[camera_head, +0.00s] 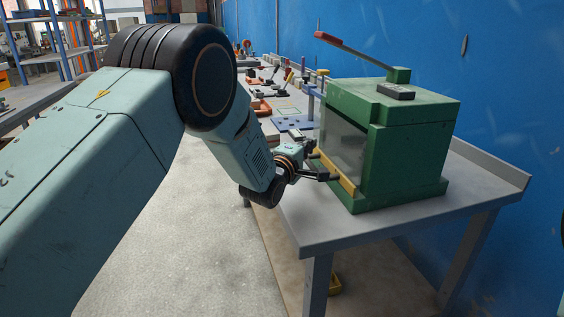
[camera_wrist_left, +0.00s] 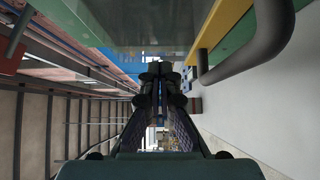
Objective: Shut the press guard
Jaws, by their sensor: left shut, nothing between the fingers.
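The green press (camera_head: 408,150) stands on the grey bench. Its clear guard (camera_head: 343,143) hangs over the front opening, with a yellow rail (camera_head: 347,186) along its bottom edge, low and close to the base. A dark bar handle (camera_head: 322,177) sticks out from the rail. In the wrist view the handle (camera_wrist_left: 262,45) curves close by on the right, beside the yellow rail (camera_wrist_left: 214,32). My left gripper (camera_head: 309,148) is shut and empty, beside the guard's front; its closed fingers show in the wrist view (camera_wrist_left: 158,78). Contact with the guard cannot be told. My right gripper is out of view.
The grey bench (camera_head: 400,215) has bare room in front of the press. Blue, orange and other fixtures (camera_head: 292,123) stand farther along it. A red-handled lever (camera_head: 345,46) rises above the press. A blue wall (camera_head: 500,80) runs behind; a shelf rack (camera_head: 60,40) is far left.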

